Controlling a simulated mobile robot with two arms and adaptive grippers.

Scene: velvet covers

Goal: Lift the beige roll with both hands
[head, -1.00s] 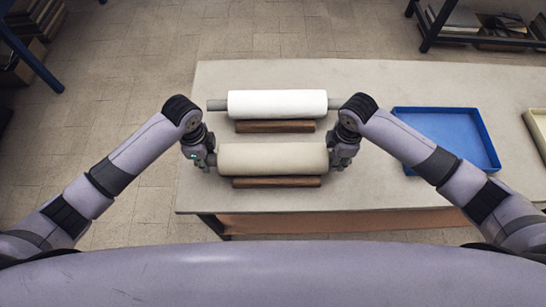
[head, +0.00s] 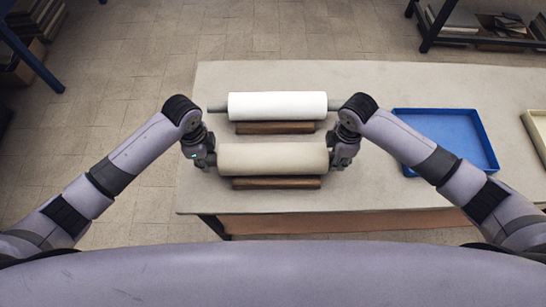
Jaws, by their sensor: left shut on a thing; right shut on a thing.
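The beige roll (head: 273,159) lies level across the front of the table, at or just over a dark wooden rest (head: 276,184). I cannot tell whether it touches the rest. My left gripper (head: 207,160) is shut at its left end, and my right gripper (head: 335,160) is shut at its right end. The ends of the roll and the fingertips are mostly hidden by the grippers.
A white roll (head: 277,105) on a grey bar sits just behind, over another wooden rest (head: 275,128). A blue tray (head: 487,148) stands at the right on the table (head: 390,190). A cream tray (head: 538,128) is at the far right edge.

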